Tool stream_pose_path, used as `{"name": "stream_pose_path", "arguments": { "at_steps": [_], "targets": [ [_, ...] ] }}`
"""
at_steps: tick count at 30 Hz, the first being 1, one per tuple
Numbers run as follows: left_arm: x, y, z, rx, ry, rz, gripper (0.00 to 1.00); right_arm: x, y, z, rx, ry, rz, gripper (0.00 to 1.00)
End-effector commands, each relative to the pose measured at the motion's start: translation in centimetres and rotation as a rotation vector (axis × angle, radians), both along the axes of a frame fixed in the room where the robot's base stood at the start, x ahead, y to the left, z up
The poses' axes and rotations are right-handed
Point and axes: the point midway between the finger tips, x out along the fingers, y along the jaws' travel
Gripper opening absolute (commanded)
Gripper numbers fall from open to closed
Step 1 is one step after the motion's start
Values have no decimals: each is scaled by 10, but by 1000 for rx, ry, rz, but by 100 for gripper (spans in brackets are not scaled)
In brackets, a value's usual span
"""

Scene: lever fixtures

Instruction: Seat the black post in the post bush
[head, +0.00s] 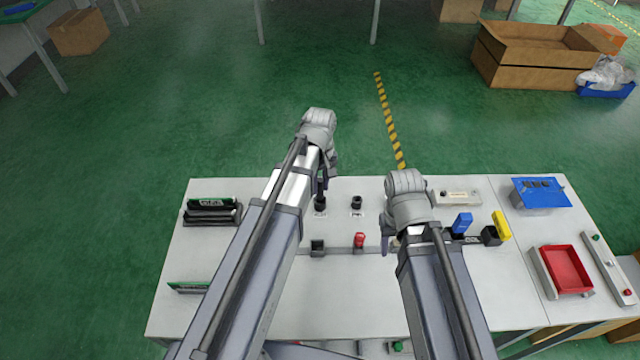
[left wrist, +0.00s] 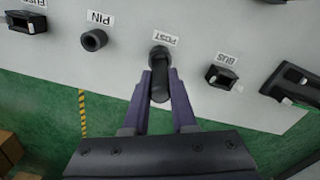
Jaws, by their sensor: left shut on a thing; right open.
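The black post (left wrist: 160,88) is between the fingers of my left gripper (left wrist: 161,76), which is shut on it. The post bush (left wrist: 158,52), a dark round collar beside a POST label, lies just past the post's far end in the left wrist view. In the head view the bush (head: 320,204) is right under my left gripper (head: 322,188). The post's tip overlaps the bush in the picture; I cannot tell whether it has entered the hole.
The pin bush (head: 356,202) stands close to the right of the post bush. Blue (head: 462,223) and yellow (head: 501,225) blocks and a red tray (head: 567,270) are on the right. Black racks (head: 211,213) stand left.

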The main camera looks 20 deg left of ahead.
Motion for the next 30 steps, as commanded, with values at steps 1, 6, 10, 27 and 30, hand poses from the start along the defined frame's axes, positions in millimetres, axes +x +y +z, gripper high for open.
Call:
{"name": "stream_pose_path", "arguments": {
  "at_steps": [1,6,10,27,30],
  "targets": [
    [0,0,-3,0,0,0,0,0,0,-3,0,0,0,50],
    [0,0,-7,0,0,0,0,0,0,-7,0,0,0,50],
    [0,0,-10,0,0,0,0,0,0,-10,0,0,0,50],
    [0,0,-23,0,0,0,0,0,0,-23,0,0,0,50],
    [0,0,-26,0,0,0,0,0,0,-26,0,0,0,50]
  ]
}}
